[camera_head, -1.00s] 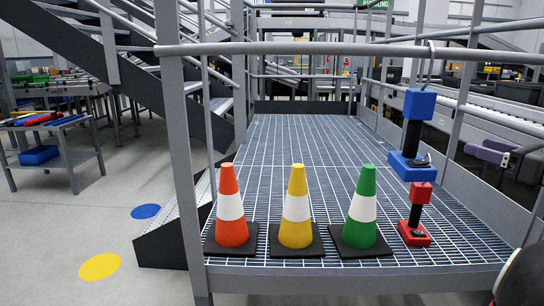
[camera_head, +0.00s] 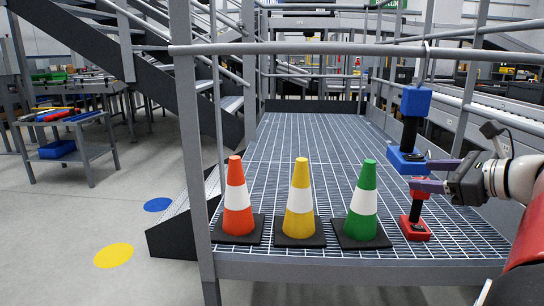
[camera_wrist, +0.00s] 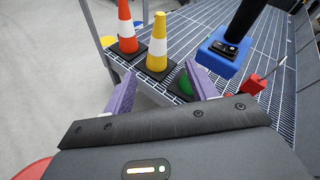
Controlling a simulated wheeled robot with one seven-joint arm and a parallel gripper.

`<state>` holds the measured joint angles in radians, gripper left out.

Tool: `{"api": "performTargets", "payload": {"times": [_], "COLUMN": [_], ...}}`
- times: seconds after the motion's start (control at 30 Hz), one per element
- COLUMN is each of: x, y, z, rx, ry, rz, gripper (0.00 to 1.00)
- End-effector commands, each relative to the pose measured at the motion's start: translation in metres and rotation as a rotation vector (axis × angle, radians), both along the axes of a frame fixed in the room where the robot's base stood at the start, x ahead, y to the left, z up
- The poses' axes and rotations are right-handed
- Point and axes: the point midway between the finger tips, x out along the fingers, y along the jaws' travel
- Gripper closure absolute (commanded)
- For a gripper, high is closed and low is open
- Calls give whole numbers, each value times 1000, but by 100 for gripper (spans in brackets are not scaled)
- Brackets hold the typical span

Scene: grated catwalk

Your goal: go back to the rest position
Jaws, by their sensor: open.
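My gripper (camera_head: 420,175) reaches in from the right edge in the head view, its two purple fingers pointing left and spread apart with nothing between them. In the wrist view the open fingers (camera_wrist: 158,76) point toward the cones. A blue device with a black grip (camera_head: 407,159) hangs from a hook on the railing, close to the fingertips in the picture. A red device with a black grip (camera_head: 416,231) stands on the grating below. I cannot tell whether the fingers touch either one.
An orange cone (camera_head: 237,214), a yellow cone (camera_head: 299,216) and a green cone (camera_head: 363,219) stand in a row on the grated catwalk (camera_head: 310,140). A grey railing (camera_head: 330,50) crosses above them. Left are a work table (camera_head: 92,160) and open floor with yellow and blue discs.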

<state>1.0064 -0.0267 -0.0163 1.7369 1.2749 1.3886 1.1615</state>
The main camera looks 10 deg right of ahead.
Motion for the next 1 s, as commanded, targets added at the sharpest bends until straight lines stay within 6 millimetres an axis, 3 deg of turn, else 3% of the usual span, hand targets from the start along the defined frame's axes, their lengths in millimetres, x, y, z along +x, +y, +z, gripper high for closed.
{"api": "performTargets", "payload": {"times": [0.17,0.2,0.3,0.43,0.6,0.7,0.83,1.0], "x": [-2,-9,-36,-83,-133,-149,-158,-159], "y": [89,114,172,220,243,245,245,245], "z": [-40,-54,-92,-138,-181,-196,-205,-207], "rx": [-313,-421,-739,-1168,-1664,-1864,-2006,-2037], "ry": [80,96,113,65,-84,-171,-240,-253], "rz": [218,297,537,882,1291,1457,1569,1598], "gripper": [43,43,43,43,43,43,43,43]}}
